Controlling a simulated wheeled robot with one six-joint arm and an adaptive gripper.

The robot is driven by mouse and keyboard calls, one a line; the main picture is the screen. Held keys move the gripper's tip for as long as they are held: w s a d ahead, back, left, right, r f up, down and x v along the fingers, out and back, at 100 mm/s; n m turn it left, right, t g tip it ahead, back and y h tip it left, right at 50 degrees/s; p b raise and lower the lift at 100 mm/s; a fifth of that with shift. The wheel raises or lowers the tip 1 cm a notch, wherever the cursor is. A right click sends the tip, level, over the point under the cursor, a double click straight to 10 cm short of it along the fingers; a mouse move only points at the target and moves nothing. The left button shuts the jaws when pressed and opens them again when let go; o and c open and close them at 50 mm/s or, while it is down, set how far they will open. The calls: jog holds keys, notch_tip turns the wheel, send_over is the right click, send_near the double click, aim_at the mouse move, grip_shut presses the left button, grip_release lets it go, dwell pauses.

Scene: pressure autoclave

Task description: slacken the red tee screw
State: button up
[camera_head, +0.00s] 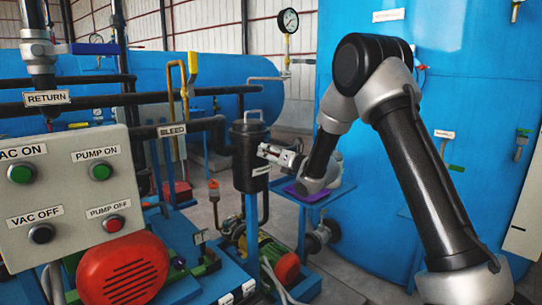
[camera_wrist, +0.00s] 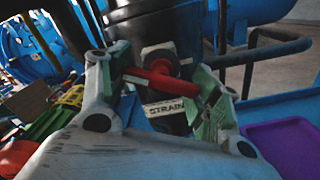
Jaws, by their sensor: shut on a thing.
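The red tee screw (camera_wrist: 160,81) shows in the wrist view as a short red bar in front of a dark fitting. My gripper (camera_wrist: 168,76) has its two grey fingers with green pads on either side of the bar, shut on it. Below the bar is a white label (camera_wrist: 170,107) of which "STRAIN" can be read. In the head view my gripper (camera_head: 268,154) reaches left to the side of a black cylindrical vessel (camera_head: 248,135) with a loop handle on top. The tee screw cannot be made out there.
A small blue stand with a purple pad (camera_head: 305,190) is just below my wrist; the pad also shows in the wrist view (camera_wrist: 285,147). A grey control panel (camera_head: 70,195), a red motor cover (camera_head: 123,272) and black pipes fill the left. A large blue tank (camera_head: 455,110) stands at right.

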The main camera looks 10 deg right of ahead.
jog(key=shift+f, duration=0.15)
jog(key=o, duration=1)
jog(key=v, duration=1.2)
